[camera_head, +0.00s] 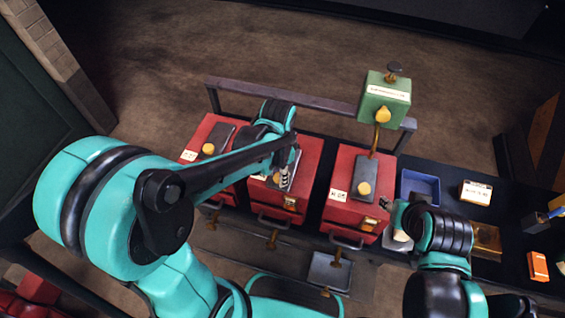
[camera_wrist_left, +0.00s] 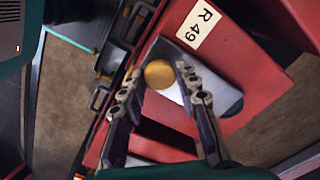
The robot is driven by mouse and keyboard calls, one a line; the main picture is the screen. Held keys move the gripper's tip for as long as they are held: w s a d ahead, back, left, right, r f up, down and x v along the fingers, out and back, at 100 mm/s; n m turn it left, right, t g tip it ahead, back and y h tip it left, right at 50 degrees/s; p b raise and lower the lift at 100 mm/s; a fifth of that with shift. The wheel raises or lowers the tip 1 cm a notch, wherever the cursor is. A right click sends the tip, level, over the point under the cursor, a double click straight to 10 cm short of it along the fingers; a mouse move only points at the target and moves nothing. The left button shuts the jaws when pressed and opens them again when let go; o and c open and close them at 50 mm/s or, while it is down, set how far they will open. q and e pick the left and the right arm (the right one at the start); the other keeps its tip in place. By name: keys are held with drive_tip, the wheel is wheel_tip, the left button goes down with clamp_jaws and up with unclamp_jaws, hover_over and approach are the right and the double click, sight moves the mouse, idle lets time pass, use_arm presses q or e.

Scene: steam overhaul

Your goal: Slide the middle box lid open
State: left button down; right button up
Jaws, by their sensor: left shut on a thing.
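The middle red box (camera_head: 311,158) stands between two similar red boxes. My left gripper (camera_head: 286,178) is over its top and hides most of its lid in the head view. In the left wrist view the grey lid (camera_wrist_left: 225,98) has a round brass knob (camera_wrist_left: 159,74) and lies near a label reading R 49. The left gripper (camera_wrist_left: 158,82) is shut on the knob, with a finger on either side. A dark rectangular gap (camera_wrist_left: 165,138) shows in the red top between the fingers. My right gripper (camera_head: 390,212) is beside the right box; its fingers are too small to read.
The left box (camera_head: 222,127) and right box (camera_head: 344,207) have dark lids with brass knobs. A green box (camera_head: 385,94) on a brass stem rises behind the right box. A blue tray (camera_head: 421,187) and small cartons lie to the right. A dark rail runs behind.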

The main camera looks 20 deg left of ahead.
sight(276, 182)
use_arm(q)
drive_tip(key=s, duration=0.3)
drive_tip(key=shift+s, duration=0.15)
drive_tip(key=c, duration=1.1)
unclamp_jaws()
drive_tip(key=shift+s+a, duration=0.1)
drive_tip(key=shift+r, duration=0.3)
wheel_tip(276, 182, up, 11)
drive_tip(key=shift+r, duration=0.2)
